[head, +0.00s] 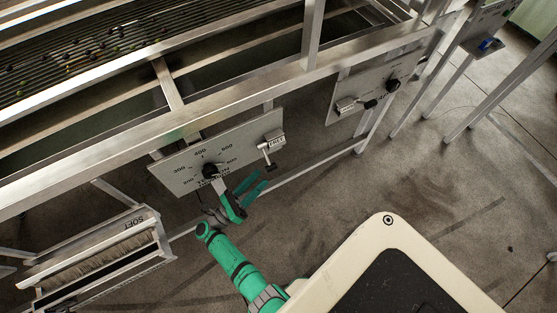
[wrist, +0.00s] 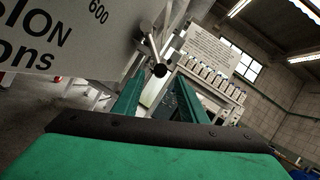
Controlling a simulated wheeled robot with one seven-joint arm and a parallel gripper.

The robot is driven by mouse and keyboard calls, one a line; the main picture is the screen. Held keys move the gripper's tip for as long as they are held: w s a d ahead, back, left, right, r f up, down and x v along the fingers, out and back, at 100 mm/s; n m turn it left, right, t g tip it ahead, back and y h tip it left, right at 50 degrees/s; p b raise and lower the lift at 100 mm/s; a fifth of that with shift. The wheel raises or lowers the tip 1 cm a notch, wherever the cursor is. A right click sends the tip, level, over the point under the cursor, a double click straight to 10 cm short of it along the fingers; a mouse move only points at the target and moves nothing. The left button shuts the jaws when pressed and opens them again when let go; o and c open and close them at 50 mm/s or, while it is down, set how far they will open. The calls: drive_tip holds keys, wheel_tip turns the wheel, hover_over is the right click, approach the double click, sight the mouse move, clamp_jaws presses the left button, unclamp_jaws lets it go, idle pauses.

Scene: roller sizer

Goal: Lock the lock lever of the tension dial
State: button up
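The tension dial panel (head: 180,175) is a grey plate on the machine's frame, with a black knob (head: 211,170) and a printed number scale. The lock lever (head: 267,154) is a small metal lever at the panel's right end, below a small label (head: 271,141). My gripper (head: 254,187) is open and empty, in front of the panel, below the lever and right of the knob. In the wrist view the lever's dark end (wrist: 160,70) shows just beyond and between the teal fingertips (wrist: 155,92), with no contact visible. The panel's lettering (wrist: 40,45) is at upper left.
A second panel (head: 345,85) with a knob and lever hangs farther right. A brush tray marked SOFT (head: 140,219) is at lower left. The machine's rail (head: 215,105) runs above the panels. Open floor (head: 330,185) lies right of my gripper.

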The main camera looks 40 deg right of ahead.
sight(270, 167)
drive_tip(key=d+r+m+g, duration=0.1)
drive_tip(key=d+r, duration=0.2)
drive_tip(key=d, duration=0.7)
drive_tip(key=shift+s+r+g, duration=0.3)
drive_tip(key=shift+r, duration=0.05)
drive_tip(key=shift+d, duration=0.1)
drive_tip(key=shift+c, duration=0.6)
clamp_jaws()
